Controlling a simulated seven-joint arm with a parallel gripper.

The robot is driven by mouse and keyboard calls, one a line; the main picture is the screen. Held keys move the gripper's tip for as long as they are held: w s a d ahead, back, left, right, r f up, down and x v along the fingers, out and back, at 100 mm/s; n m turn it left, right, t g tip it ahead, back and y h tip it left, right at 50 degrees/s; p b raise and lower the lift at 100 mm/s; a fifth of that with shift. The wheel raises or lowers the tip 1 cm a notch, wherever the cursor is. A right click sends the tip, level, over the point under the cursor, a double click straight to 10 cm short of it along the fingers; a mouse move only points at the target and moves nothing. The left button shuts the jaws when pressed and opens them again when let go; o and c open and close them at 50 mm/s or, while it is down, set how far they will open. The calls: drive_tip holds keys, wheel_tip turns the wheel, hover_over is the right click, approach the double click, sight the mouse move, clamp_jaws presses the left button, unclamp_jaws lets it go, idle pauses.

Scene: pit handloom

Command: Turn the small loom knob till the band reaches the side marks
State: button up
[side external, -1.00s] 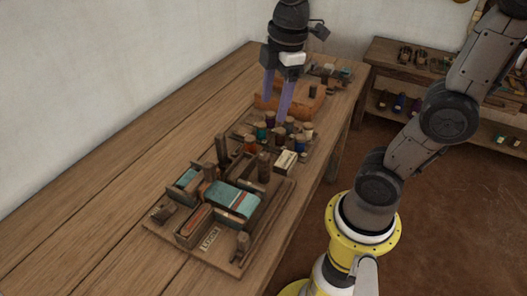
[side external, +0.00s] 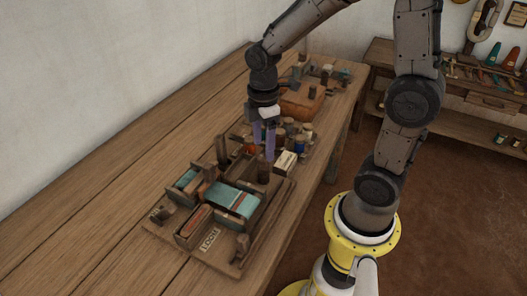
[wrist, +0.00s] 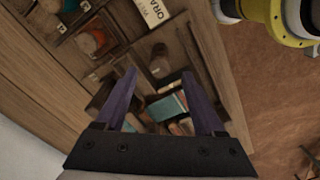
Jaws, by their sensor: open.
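The loom (side external: 222,257) is a wooden board with upright blocks and a LOOM label, at the front of the bench. I cannot tell which is the small knob, and the side marks are not clear. My gripper (side external: 263,152) is open and empty, pointing down just above the back post.
Colored spools (side external: 298,143) and a small pale labeled box (side external: 286,162) sit close behind the loom. An orange-brown box (side external: 302,103) stands farther back. The bench is bare on the left (side external: 90,210). A shelf (side external: 460,90) with tools is at the back right.

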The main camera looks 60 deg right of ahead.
sight(264, 157)
drive_tip(key=shift+f, duration=1.6)
clamp_jaws()
